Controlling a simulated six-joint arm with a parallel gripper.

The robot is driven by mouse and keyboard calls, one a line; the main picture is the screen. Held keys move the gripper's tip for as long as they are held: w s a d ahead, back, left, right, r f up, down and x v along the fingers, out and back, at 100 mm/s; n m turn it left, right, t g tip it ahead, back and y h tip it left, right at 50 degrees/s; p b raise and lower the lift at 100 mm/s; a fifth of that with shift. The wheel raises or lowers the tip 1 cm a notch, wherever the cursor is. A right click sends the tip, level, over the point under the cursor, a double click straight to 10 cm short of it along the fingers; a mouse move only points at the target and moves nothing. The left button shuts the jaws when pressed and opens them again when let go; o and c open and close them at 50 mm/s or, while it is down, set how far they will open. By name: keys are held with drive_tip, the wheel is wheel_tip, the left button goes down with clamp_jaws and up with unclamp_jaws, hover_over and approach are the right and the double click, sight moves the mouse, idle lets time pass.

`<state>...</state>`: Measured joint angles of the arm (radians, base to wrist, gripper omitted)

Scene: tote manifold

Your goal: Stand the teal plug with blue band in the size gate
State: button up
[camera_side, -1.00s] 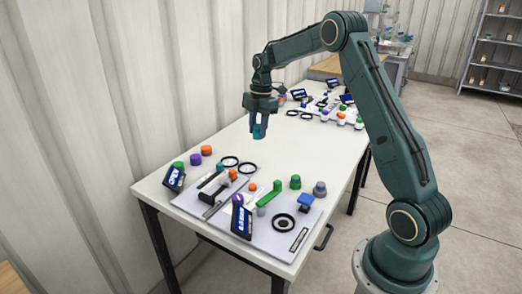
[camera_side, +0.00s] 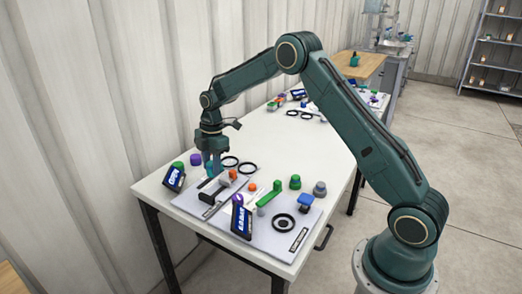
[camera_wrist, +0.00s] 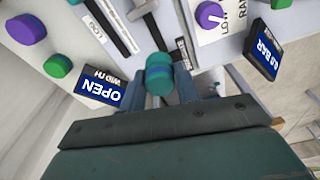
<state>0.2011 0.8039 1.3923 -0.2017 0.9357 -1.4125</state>
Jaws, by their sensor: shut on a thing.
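The teal plug with a blue band (camera_wrist: 160,76) is between the fingers of my gripper (camera_wrist: 160,86), which is shut on it. In the side view my gripper (camera_side: 212,163) points down over the near-left part of the table, and the plug is hard to tell from the fingers there. I take the size gate to be the dark and grey bars (camera_wrist: 104,24) beside the display reading OPEN WIDTH (camera_wrist: 100,86). The bars are just ahead of the plug in the wrist view. Whether the plug touches the panel cannot be told.
A purple plug (camera_wrist: 26,29) and a green plug (camera_wrist: 57,66) stand left of the display in the wrist view. A purple knob (camera_wrist: 209,15) and a pressure display (camera_wrist: 262,50) are to the right. Black rings (camera_side: 247,168) lie behind. The table's middle (camera_side: 285,150) is clear.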

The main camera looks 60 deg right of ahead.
drive_tip(key=shift+f, duration=0.15)
drive_tip(key=shift+f, duration=3.75)
drive_tip(key=o, duration=1.1)
drive_tip(key=shift+c, duration=0.2)
drive_tip(key=shift+r, duration=0.1)
drive_tip(key=r, duration=0.4)
drive_tip(key=d+r, duration=0.1)
drive_tip(key=r, duration=0.7)
drive_tip(key=shift+s+d+r, duration=0.1)
drive_tip(key=shift+d, duration=0.2)
drive_tip(key=shift+r, duration=0.6)
